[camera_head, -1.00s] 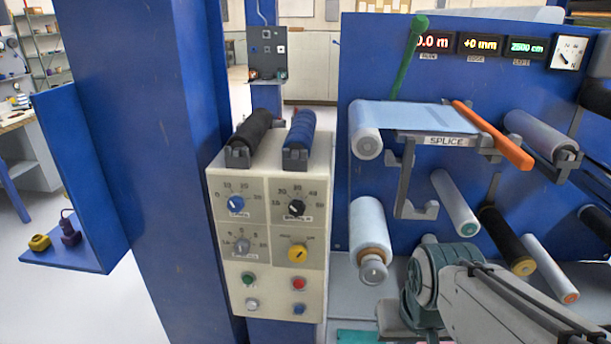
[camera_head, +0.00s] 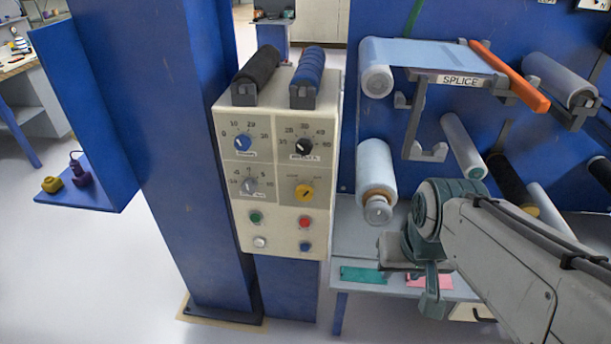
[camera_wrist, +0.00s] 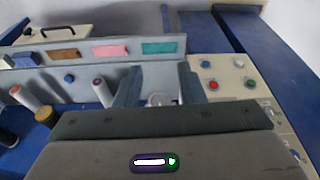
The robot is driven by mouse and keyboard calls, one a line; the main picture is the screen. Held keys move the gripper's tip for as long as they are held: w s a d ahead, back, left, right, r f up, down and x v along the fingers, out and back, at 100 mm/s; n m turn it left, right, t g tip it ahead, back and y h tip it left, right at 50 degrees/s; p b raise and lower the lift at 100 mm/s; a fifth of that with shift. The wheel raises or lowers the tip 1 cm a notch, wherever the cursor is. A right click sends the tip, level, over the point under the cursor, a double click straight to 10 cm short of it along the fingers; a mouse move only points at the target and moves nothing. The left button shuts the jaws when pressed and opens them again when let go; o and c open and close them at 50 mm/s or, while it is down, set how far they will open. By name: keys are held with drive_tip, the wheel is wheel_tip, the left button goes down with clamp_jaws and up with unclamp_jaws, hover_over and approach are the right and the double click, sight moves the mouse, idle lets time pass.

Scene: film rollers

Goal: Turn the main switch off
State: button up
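A cream control panel (camera_head: 240,180) hangs on the blue post. It carries a blue knob (camera_head: 243,143), a black knob (camera_head: 303,147), a grey knob (camera_head: 249,185) and a yellow knob (camera_head: 304,192), with small buttons below. No label clearly reading as the main switch is legible; the yellow knob's markings are too small to read. My gripper (camera_head: 431,288) is right of the panel and apart from it, above the low bench. In the wrist view my gripper (camera_wrist: 160,78) has its fingers spread, with a pale round end showing between them. The panel's buttons show at right there.
A white roll (camera_head: 375,170) sticks out between the panel and my arm. The splice table (camera_head: 420,55) and several rollers are above my arm. The low bench (camera_head: 355,245) bears a teal pad (camera_head: 363,275) and a pink pad (camera_head: 428,281). Open floor lies left of the post.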

drive_tip(key=o, duration=0.6)
drive_tip(key=shift+t+y, duration=0.5)
drive_tip(key=shift+t, duration=0.3)
drive_tip(key=w+a+f+b, duration=0.1)
drive_tip(key=w+a, duration=0.1)
drive_tip(key=w+a+f+b, duration=0.1)
drive_tip(key=f, duration=0.1)
drive_tip(key=shift+w+a+b, duration=0.35)
drive_tip(key=shift+w+b, duration=0.05)
drive_tip(key=m+t+h+b, duration=0.2)
drive_tip(key=m+t+b, duration=0.95)
drive_tip(key=b, duration=0.85)
approach(305, 196)
drive_tip(key=shift+n+t+h, duration=0.4)
drive_tip(key=shift+n+t, duration=0.25)
drive_tip(key=shift+t, duration=0.3)
drive_tip(key=w, duration=0.3)
drive_tip(key=w+f+b, duration=0.1)
drive_tip(key=w, duration=0.5)
drive_tip(key=shift+d+f+b, duration=0.15)
drive_tip(key=shift+f+b, duration=0.1)
drive_tip(key=shift+b, duration=0.1)
drive_tip(key=shift+c, duration=0.4)
drive_tip(key=c, duration=0.9)
